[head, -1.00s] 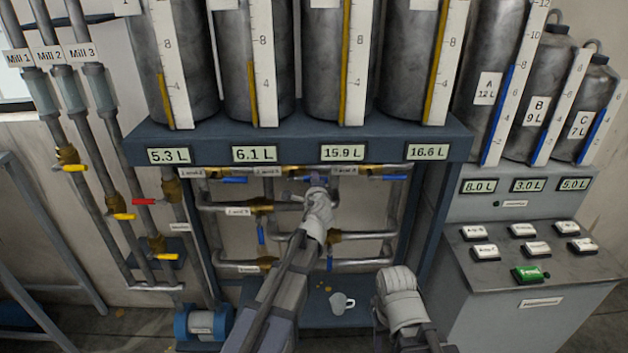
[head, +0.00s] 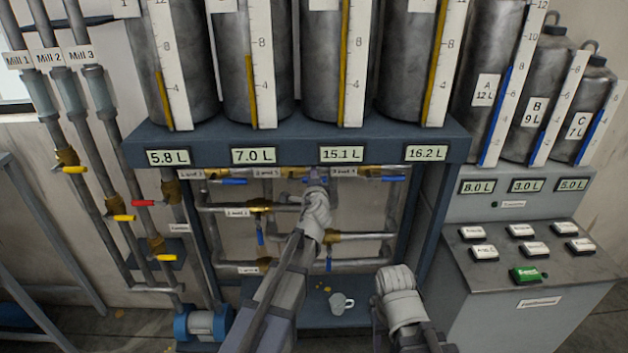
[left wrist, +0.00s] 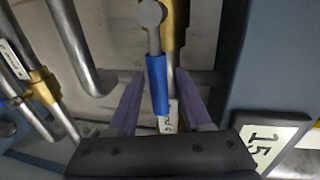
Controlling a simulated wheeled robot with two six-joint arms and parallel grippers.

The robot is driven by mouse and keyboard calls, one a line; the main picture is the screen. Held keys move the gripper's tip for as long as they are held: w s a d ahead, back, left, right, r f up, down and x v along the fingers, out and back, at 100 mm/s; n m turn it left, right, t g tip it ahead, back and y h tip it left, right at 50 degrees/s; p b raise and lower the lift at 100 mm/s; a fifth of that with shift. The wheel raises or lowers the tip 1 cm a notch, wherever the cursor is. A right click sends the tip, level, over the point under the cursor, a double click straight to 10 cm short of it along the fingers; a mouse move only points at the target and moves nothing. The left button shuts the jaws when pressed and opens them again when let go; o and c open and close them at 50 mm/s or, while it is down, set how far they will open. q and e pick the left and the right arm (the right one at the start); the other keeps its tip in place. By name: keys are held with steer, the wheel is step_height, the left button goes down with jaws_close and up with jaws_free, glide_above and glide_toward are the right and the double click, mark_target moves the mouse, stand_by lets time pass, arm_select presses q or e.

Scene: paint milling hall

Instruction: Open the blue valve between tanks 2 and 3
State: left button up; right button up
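The valve between tanks 2 and 3 has a blue handle (head: 318,180), in the middle of the upper pipe row under the tank shelf. In the left wrist view the handle (left wrist: 158,85) lies along its pipe. My left gripper (head: 316,184) is at this handle; in the left wrist view its purple fingers (left wrist: 158,98) stand on either side of it, with gaps. The brass valve body (left wrist: 178,25) is partly hidden by the handle. The tank 2 display (head: 254,155) reads 7.0 L and the tank 3 display (head: 342,154) 15.1 L. My right gripper's fingers are hidden behind its wrist.
Other blue handles (head: 232,181) (head: 393,179) sit left and right on the same pipe row. Lower pipes (head: 350,237) run below. A button console (head: 530,260) is at right.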

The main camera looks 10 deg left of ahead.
arm_select(q)
steer(key=shift+o, duration=0.3)
steer(key=shift+s, duration=0.1)
steer(key=p+v, duration=0.1)
steer(key=v, duration=0.6)
steer(key=shift+s, duration=0.3)
steer(key=shift+d+r, duration=0.1)
steer(key=s+d+f+n+g, duration=0.4)
steer(key=s+f+n+g, duration=0.4)
steer(key=s+f, duration=0.4)
steer(key=s+d+f+n+g+h, duration=0.1)
steer(key=s+d+f+g, duration=0.1)
steer(key=s, duration=0.6)
steer(key=s+d+f+n+g+h, duration=0.1)
steer(key=s+d+f+g+h, duration=0.1)
steer(key=s+d+g, duration=0.3)
steer(key=s+d+f, duration=0.1)
steer(key=s+d, duration=0.1)
steer(key=s, duration=0.2)
steer(key=shift+f+n, duration=0.3)
steer(key=shift+n, duration=0.1)
